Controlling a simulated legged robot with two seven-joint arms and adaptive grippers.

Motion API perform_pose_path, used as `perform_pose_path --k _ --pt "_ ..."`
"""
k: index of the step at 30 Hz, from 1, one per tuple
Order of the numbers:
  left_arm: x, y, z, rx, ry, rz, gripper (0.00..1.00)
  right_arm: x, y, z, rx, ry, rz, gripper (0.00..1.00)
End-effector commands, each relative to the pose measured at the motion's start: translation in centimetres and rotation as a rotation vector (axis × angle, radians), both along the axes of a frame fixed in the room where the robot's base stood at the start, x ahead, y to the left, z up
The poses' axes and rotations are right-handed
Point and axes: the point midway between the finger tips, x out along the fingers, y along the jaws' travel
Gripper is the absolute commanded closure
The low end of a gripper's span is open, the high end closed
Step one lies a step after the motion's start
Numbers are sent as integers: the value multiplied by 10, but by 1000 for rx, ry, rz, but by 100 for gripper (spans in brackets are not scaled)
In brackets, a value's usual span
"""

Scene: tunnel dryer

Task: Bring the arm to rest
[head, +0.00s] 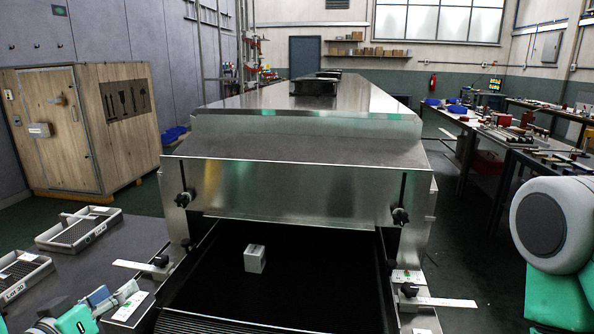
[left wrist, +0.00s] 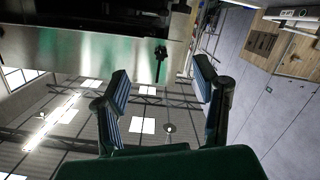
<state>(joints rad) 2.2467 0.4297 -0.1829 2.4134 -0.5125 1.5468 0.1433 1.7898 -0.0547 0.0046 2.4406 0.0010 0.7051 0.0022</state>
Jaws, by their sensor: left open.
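My left gripper (head: 114,296) is at the lower left of the head view, over the dark side table and left of the dryer's infeed. In the left wrist view the same gripper (left wrist: 160,84) has its two fingers well apart with nothing between them. Part of my right arm (head: 556,240) shows at the right edge of the head view, but its gripper is out of view. A small white box (head: 254,259) sits on the black belt (head: 310,285) at the dryer's mouth, apart from my left gripper.
The steel tunnel dryer (head: 300,190) fills the middle. Two grey trays (head: 95,214) (head: 40,266) lie on the side table (head: 105,262) at left. A wooden crate (head: 125,140) stands behind them. Cluttered workbenches (head: 480,125) line the right side.

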Motion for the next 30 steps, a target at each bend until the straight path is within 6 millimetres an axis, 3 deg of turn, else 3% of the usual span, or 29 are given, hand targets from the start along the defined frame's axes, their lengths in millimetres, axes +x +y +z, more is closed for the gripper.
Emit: perform_pose_path --k 5,11,14,19,21,24,27,30 --pt "-14 -16 -44 53 163 -28 45 0 0 0 0 0 0 60" --pt "-46 -38 -109 130 418 -73 45 0 0 0 0 1 0 60" --pt "-78 -51 -151 183 597 -107 45 0 0 0 0 1 0 60" --pt "-167 -75 -221 284 969 -183 45 0 0 0 0 1 0 60" --pt "-201 -81 -238 314 1094 -209 45 0 0 0 0 1 0 60" --pt "-237 -87 -251 343 1221 -234 45 0 0 0 0 1 0 60" --pt "-257 -89 -257 358 1289 -247 45 0 0 0 0 1 0 60" --pt "-264 -90 -259 362 1313 -252 45 0 0 0 0 1 0 60"
